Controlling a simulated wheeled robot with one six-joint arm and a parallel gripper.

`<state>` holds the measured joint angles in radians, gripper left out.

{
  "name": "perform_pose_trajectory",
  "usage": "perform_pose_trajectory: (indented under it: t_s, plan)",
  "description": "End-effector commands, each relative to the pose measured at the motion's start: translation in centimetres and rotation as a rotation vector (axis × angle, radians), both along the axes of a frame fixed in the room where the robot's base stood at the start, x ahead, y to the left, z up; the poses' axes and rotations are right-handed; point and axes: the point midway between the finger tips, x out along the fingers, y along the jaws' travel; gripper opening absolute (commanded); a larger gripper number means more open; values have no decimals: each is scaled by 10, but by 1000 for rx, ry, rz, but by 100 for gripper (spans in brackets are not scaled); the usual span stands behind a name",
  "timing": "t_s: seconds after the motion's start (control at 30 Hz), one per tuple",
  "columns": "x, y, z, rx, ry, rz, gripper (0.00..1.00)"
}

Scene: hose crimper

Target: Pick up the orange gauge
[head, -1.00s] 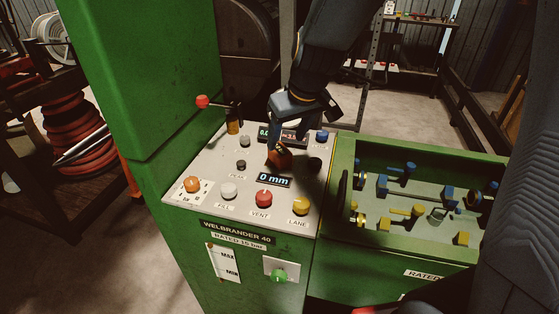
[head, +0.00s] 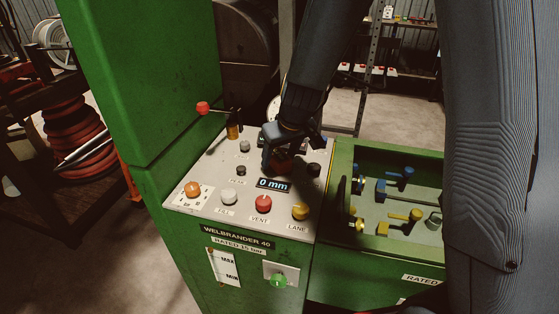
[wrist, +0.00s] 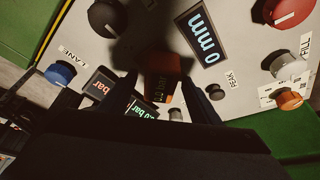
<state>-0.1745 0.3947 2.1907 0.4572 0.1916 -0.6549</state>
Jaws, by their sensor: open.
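The orange gauge (wrist: 163,77) stands on the grey control panel, with a dark face reading in bar. In the wrist view it sits in shadow between my two open fingers. In the head view only a dark reddish part of the gauge (head: 283,169) shows below my gripper (head: 280,158), which covers the rest. My gripper (wrist: 160,90) is open around the gauge; whether a finger touches it I cannot tell.
The 0 mm display (head: 273,185) lies just in front. A black knob (head: 314,170), a red VENT button (head: 263,204) and an orange knob (head: 192,189) are nearby. A red-tipped lever (head: 203,108) sticks out at back left. A green bin (head: 343,235) adjoins on the right.

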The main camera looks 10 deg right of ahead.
Motion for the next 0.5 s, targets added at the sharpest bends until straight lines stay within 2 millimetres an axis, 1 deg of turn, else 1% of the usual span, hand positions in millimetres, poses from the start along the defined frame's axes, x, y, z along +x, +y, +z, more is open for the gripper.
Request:
perform_pose_trajectory:
  t_s: [0.17,0.2,0.37,0.5]
  plan:
    - [0,0,0,0,0,1,57]
    - [0,0,0,0,0,1,55]
    - [0,0,0,0,0,1,28]
    - [0,0,0,0,0,1,5]
